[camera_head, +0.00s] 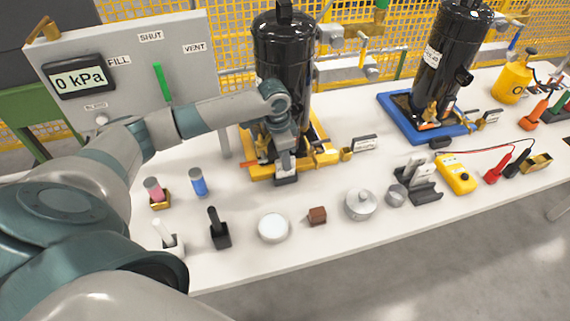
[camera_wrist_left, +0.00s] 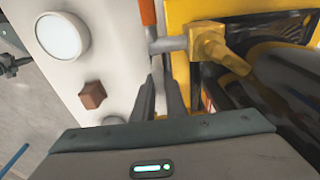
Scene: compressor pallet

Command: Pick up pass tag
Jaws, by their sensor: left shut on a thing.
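My left gripper (camera_head: 286,178) is low over the table at the front of the yellow tray (camera_head: 262,172) under the left black compressor (camera_head: 283,45). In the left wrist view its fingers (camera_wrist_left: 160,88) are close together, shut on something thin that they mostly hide. I cannot make out whether this is the pass tag, and I see no other thing that I can name as it. A brass fitting with a grey stub (camera_wrist_left: 208,44) is just beyond the fingertips. White label cards stand by the left compressor (camera_head: 364,143) and by the right one (camera_head: 491,117). My right gripper is out of view.
A gauge panel (camera_head: 130,70) stands at the back left. A white round lid (camera_head: 273,227), brown block (camera_head: 317,215), metal pot (camera_head: 360,204) and black-handled tool (camera_head: 219,232) line the front. A second compressor stands on a blue tray (camera_head: 428,135). A yellow meter (camera_head: 456,174) lies right.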

